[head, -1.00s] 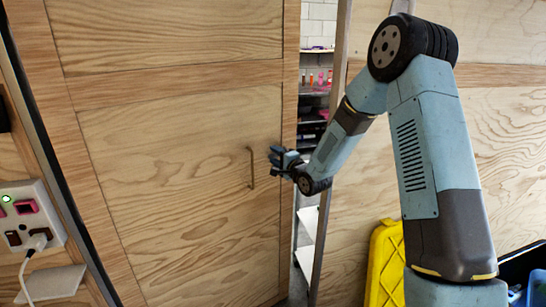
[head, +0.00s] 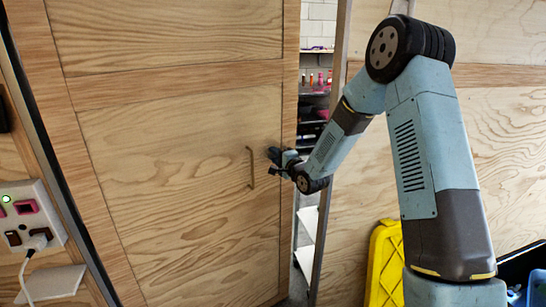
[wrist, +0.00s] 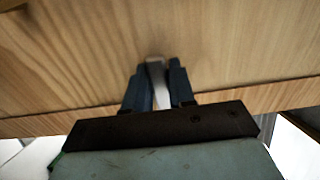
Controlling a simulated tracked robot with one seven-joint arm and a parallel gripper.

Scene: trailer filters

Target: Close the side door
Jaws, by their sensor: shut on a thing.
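The wooden side door (head: 190,190) stands partly open in the head view. A gap shows between its right edge and the metal door post (head: 327,215). In the wrist view, my gripper's dark fingers (wrist: 158,82) are shut on a pale metal piece (wrist: 155,72) in front of the wood. Where this piece joins the door is hidden.
Through the gap I see shelves with small bottles (head: 318,79) and a white tiled wall. A wall socket panel (head: 32,215) with a plugged-in cable is at the left. A yellow object (head: 385,265) stands at the lower right, beside my arm.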

